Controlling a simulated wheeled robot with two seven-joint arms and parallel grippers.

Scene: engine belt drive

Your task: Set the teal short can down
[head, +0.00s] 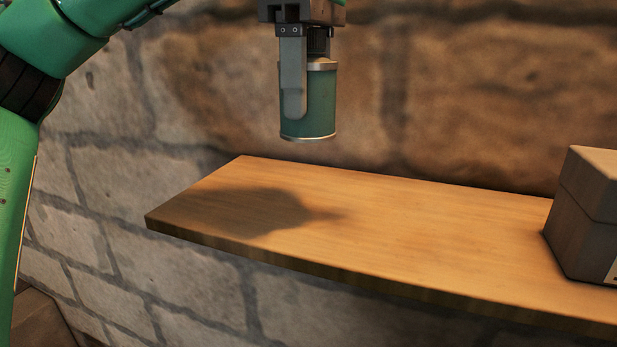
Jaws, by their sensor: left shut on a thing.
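The teal short can (321,103) hangs upright in my left gripper (305,95), clear of the wooden shelf (400,225) in the picture. It has a metal rim at top and bottom. One grey finger lies along the can's left side; the other finger is mostly hidden behind the can. The gripper points straight down and is shut on the can. A dark shadow of the gripper and can falls on the left part of the shelf. My right gripper is not in the picture.
A dark grey-brown box (582,215) stands at the right end of the visible shelf. The shelf's left and middle parts are bare. A stone wall (480,90) rises close behind the shelf. The shelf's front edge drops off to open space.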

